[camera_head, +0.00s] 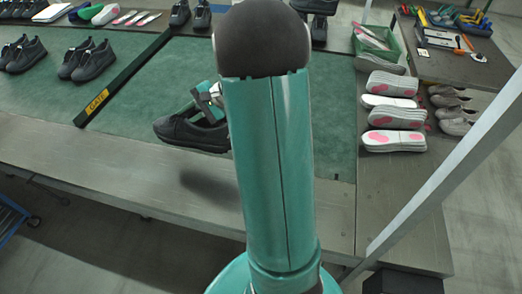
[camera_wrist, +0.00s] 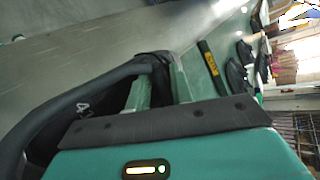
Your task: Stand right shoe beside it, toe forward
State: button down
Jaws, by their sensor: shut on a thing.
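A black shoe (camera_head: 190,132) hangs in my gripper (camera_head: 208,97), left of my arm in the head view, with its shadow below it on the table's grey front strip. In the wrist view the shoe (camera_wrist: 50,125) fills the left side, large and close, with a pale number partly showing inside. The fingers of my gripper (camera_wrist: 160,88) are shut on its edge. My arm hides part of the shoe's right end. I cannot tell whether it is the left or the right one. A black shoe pair (camera_head: 90,60) stands beyond the gate bar, and another pair (camera_head: 22,54) stands farther left.
A black gate bar (camera_head: 122,80) with a yellow GATE label crosses the green mat (camera_head: 300,150). Grey shoes and pink-marked soles (camera_head: 394,117) lie at the right, by a green crate (camera_head: 378,42). A pale rail (camera_head: 440,165) slants at the right. The mat around the held shoe is clear.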

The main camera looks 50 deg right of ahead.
jog(key=s+d+n, duration=0.1)
jog(key=s+d, duration=0.1)
jog(key=s+d+n+g+y, duration=0.1)
jog(key=s+d, duration=0.1)
jog(key=shift+s+f, duration=0.2)
jog(key=shift+s, duration=0.15)
jog(key=s+d, duration=0.4)
jog(key=s, duration=1.1)
jog(key=w+d+f, duration=0.9)
jog(key=w+f, duration=0.1)
jog(key=f, duration=0.3)
jog(key=shift+d+t, duration=0.2)
jog(key=shift+t, duration=0.2)
jog(key=shift+w, duration=0.1)
jog(key=shift+f, duration=0.15)
jog(key=c, duration=1.2)
grip_release()
jog(key=shift+c, duration=0.2)
